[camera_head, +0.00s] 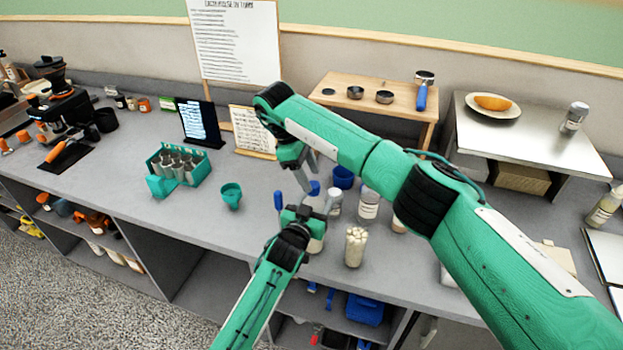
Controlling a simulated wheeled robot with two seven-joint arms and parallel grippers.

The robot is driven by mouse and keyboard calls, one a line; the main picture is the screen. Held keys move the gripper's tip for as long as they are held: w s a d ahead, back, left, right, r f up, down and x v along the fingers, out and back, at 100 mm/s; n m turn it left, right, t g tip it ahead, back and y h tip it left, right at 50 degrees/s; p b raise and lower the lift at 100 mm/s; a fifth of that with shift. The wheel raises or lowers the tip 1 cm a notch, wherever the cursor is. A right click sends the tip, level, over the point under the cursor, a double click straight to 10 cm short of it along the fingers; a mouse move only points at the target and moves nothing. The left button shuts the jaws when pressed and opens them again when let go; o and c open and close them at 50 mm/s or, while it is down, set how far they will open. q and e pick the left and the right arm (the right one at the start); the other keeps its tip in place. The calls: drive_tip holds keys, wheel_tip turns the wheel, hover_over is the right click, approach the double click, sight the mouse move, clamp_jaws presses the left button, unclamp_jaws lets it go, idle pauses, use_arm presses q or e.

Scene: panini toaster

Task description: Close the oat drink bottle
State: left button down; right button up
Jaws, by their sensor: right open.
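Several pale bottles stand at the counter's front middle. One bottle (317,242) is mostly hidden behind my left gripper (306,203); I cannot tell which bottle is the oat drink. A labelled bottle (368,205) and a smaller one (335,203) stand just to the right. A small blue piece (313,187) shows between the two grippers; I cannot tell whether it is a cap. My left gripper points up at the bottles, and its grip is unclear. My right gripper (306,178) is open above it, pointing down, and its fingertips are partly hard to make out.
A jar of pale sticks (355,246) stands near the front edge. A blue cup (343,177) is behind the bottles. A teal cup (231,195) and a teal rack (182,167) stand to the left. A wooden stand (400,97) is behind. The counter left of the teal cup has free room.

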drive_tip(key=v, duration=0.9)
drive_tip(key=shift+a+r, duration=0.2)
drive_tip(key=shift+r, duration=0.15)
use_arm(q)
drive_tip(key=shift+c, duration=2.1)
unclamp_jaws()
drive_tip(key=shift+s, duration=0.1)
use_arm(e)
drive_tip(key=shift+f, duration=0.1)
use_arm(q)
drive_tip(key=shift+s+a+f, duration=0.1)
drive_tip(key=shift+s+a, duration=0.05)
drive_tip(key=shift+s, duration=0.1)
drive_tip(key=b+v, duration=0.4)
drive_tip(key=v, duration=0.9)
use_arm(e)
drive_tip(key=shift+f, duration=2.05)
